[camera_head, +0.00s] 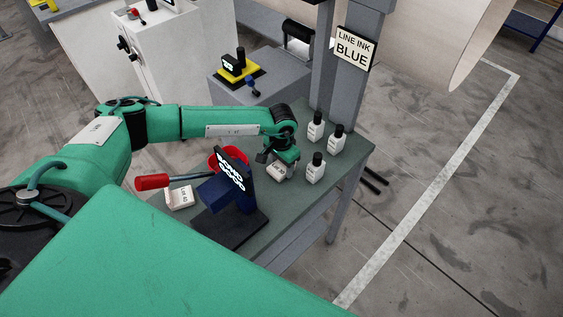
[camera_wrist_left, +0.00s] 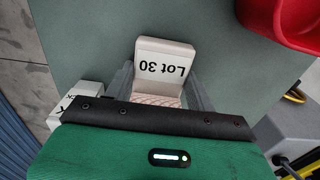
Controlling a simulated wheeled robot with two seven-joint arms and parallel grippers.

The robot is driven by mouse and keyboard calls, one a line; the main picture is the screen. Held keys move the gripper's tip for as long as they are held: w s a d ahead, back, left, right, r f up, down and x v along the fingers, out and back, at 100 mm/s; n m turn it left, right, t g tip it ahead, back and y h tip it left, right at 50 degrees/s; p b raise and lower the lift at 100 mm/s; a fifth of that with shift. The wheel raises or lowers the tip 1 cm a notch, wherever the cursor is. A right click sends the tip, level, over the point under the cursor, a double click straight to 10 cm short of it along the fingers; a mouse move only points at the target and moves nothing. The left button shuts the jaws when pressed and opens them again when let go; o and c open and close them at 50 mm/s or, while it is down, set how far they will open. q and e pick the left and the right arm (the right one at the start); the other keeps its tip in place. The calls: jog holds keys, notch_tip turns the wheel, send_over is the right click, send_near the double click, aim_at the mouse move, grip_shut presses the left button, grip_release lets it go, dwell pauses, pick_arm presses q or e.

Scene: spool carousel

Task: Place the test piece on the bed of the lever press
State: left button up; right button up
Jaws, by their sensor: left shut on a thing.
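My left gripper (camera_head: 275,160) is shut on a pale test piece (camera_head: 277,171) near the middle of the table. In the left wrist view, the piece is labelled "Lot 30" (camera_wrist_left: 163,68) and sits between the two fingers (camera_wrist_left: 160,95). I cannot tell whether it touches the table. The dark blue lever press (camera_head: 222,195) stands nearer to me and to the left, with a red-handled lever (camera_head: 153,182) and a "BOND GOOD" display. Its bed is largely hidden behind its column and display. My right gripper is not in view.
Another labelled pale piece (camera_head: 180,198) lies left of the press. A red bin (camera_head: 222,156) stands behind the press, close to my forearm; the wrist view shows it too (camera_wrist_left: 288,20). Several white bottles (camera_head: 315,168) with black caps stand right of my gripper, beside a post.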

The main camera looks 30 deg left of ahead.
pick_arm(q)
jog(key=shift+f, duration=0.15)
jog(key=o, duration=1)
